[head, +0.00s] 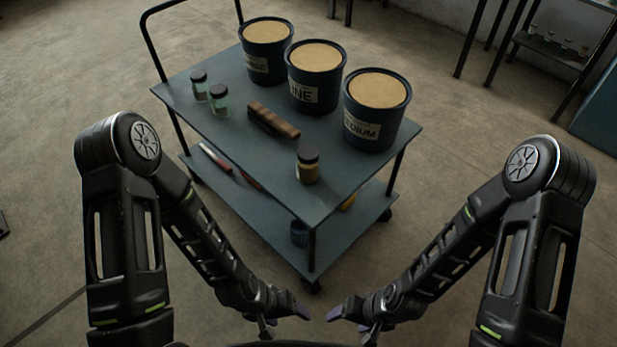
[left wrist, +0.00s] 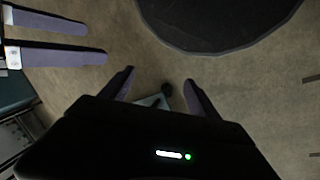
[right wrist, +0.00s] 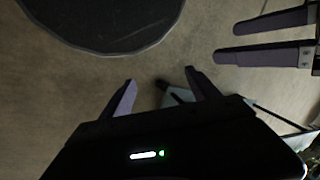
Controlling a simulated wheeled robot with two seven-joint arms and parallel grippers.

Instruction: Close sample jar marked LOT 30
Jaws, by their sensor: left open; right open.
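Three small jars stand on the top shelf of a blue-grey cart (head: 185,105). One jar (head: 308,171), with yellowish contents and a dark cap, stands near the front corner. Two pale greenish jars with dark caps, a rear one (head: 200,88) and a front one (head: 219,103), stand at the left side. I cannot read a LOT number on any of them, nor tell how tightly the caps sit. My left gripper (head: 292,312) and right gripper (head: 345,316) are low in front of the cart, apart from the jars. Both also show open and empty in the left wrist view (left wrist: 160,88) and right wrist view (right wrist: 160,86).
Three dark tubs with tan tops, left (head: 265,66), middle (head: 303,95) and right (head: 362,129), line the cart's far side. A brown block (head: 273,121) lies mid-shelf. The lower shelf (head: 275,227) holds a few items. A rack (head: 548,48) stands at the back right.

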